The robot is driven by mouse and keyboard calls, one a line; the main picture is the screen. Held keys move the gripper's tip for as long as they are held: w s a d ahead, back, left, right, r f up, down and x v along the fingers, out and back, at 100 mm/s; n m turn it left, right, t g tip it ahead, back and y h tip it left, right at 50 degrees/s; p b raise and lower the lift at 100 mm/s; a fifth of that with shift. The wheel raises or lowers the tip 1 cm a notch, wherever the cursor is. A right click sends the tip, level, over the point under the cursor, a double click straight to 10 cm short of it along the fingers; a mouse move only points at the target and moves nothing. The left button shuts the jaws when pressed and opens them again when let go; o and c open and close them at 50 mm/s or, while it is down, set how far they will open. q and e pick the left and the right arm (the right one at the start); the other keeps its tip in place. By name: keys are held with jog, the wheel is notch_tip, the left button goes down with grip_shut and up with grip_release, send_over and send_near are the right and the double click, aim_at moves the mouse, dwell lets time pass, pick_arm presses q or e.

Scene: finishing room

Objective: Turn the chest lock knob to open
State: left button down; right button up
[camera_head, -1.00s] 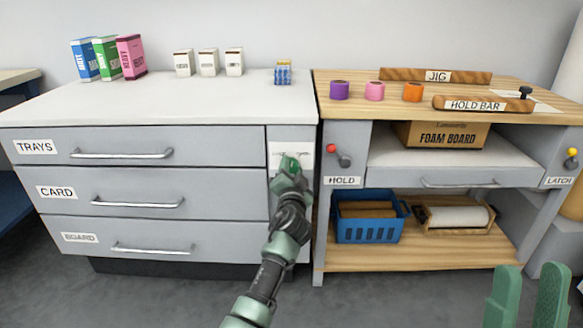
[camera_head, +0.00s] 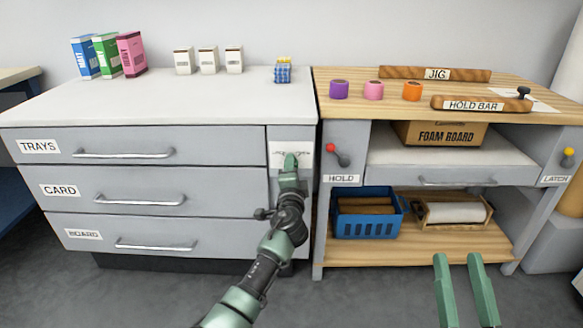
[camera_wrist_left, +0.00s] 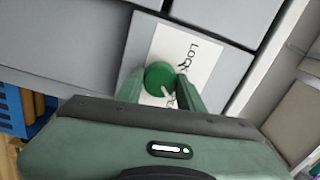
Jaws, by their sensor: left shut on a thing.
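The chest (camera_head: 216,144) stands at the left, with a white label plate (camera_head: 304,152) on its narrow right-hand panel. In the left wrist view a round green lock knob (camera_wrist_left: 159,77) with a pale pointer line sits on this plate, beside the printed word LOCK. My left gripper (camera_head: 290,160) is at the plate, its fingers on either side of the knob and shut on it. In the head view the gripper hides the knob. My right gripper (camera_head: 457,258) is in front of the bench at the lower right, its fingers apart and empty.
Three drawers labelled TRAYS, CARD and BOARD, with bar handles (camera_head: 124,154), are shut left of the panel. A wooden bench (camera_head: 420,258) stands close on the right, with a red-knobbed HOLD lever (camera_head: 338,155) near my left gripper and a blue basket (camera_head: 367,228) below.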

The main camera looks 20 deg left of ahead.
jog(key=shift+f, duration=0.15)
pick_arm(q)
jog(key=c, duration=0.9)
grip_release()
pick_arm(e)
jog(key=shift+w, duration=0.1)
pick_arm(q)
jog(key=p+v, duration=0.2)
jog(key=v, duration=0.5)
jog(key=shift+s, duration=0.4)
pick_arm(e)
notch_tip(320, 180, down, 10)
jog(key=w+d+g+h, duration=0.1)
jog(key=g+h, duration=0.1)
jog(key=g, duration=0.4)
jog(key=shift+w+f, duration=0.15)
jog(key=shift+w, duration=0.05)
pick_arm(q)
jog(key=shift+d, duration=0.1)
